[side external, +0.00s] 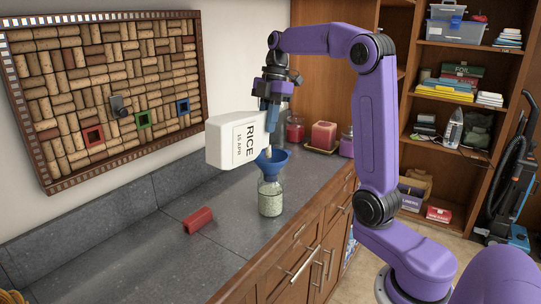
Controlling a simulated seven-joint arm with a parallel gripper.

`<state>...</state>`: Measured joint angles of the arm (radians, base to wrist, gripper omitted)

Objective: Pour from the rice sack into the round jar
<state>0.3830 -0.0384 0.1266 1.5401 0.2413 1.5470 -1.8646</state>
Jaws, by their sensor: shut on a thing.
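The rice sack (240,139) is a white, stiff-looking container with a "RICE 15 APR." label. My gripper (270,118) is shut on it from above, at its right end, and holds it tilted on its side above the counter. A blue funnel (273,160) sits in the mouth of the round jar (270,198). The jar is clear glass and stands upright on the counter, with pale grains inside. The sack's right end is over the funnel, and a pale bit shows between them. The exact spout is partly hidden by my gripper.
A red block (198,220) lies on the grey counter (175,262) left of the jar. Red candles (323,136) and jars stand behind on the right. A cork board (105,85) hangs on the wall at left. The front counter is clear.

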